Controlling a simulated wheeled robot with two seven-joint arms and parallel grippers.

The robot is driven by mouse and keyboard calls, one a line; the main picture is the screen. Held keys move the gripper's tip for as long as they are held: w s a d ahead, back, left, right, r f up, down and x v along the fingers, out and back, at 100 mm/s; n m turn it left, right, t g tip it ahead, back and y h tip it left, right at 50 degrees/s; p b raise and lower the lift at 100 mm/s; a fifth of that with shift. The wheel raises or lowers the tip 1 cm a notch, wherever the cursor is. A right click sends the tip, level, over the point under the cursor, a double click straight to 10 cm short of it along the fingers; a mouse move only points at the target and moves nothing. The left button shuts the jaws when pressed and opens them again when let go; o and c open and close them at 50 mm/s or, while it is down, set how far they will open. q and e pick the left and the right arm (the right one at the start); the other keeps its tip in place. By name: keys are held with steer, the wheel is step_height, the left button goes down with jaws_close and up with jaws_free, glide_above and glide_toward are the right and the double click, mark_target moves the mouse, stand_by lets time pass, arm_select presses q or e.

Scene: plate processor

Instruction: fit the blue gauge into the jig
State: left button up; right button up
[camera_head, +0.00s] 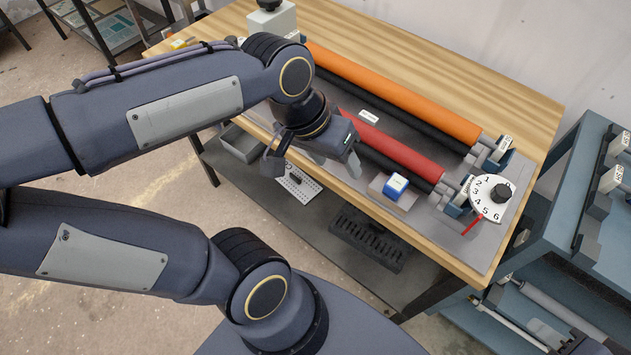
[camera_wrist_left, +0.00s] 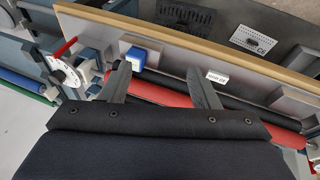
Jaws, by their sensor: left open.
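The blue gauge (camera_head: 395,186) is a small blue block with a white top. It rests on a small tan plate (camera_head: 405,201) near the front edge of the grey machine bed; I cannot tell whether this plate is the jig. In the left wrist view the blue gauge (camera_wrist_left: 137,58) stands close to the left finger's tip. My left gripper (camera_head: 336,162) is in front of the red roller, left of the gauge and apart from it. In the wrist view its fingers (camera_wrist_left: 158,68) are spread with nothing between them. My right gripper is not visible.
A red roller (camera_head: 395,147) and an orange roller (camera_head: 400,92) lie behind the gauge. A numbered dial (camera_head: 488,199) with a red pointer (camera_head: 472,225) stands to its right. A small white label (camera_head: 368,117) lies between the rollers. A blue rack (camera_head: 560,190) stands beyond the table's right end.

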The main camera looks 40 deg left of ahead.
arm_select(q)
steer(key=s+f, duration=0.1)
steer(key=s+f+t, duration=0.1)
steer(key=s, duration=0.1)
steer(key=s+f+t, duration=0.1)
steer(key=shift+s+a+n+h, duration=0.2)
steer(key=shift+s+n+h, duration=0.15)
steer(key=shift+n+h, duration=0.05)
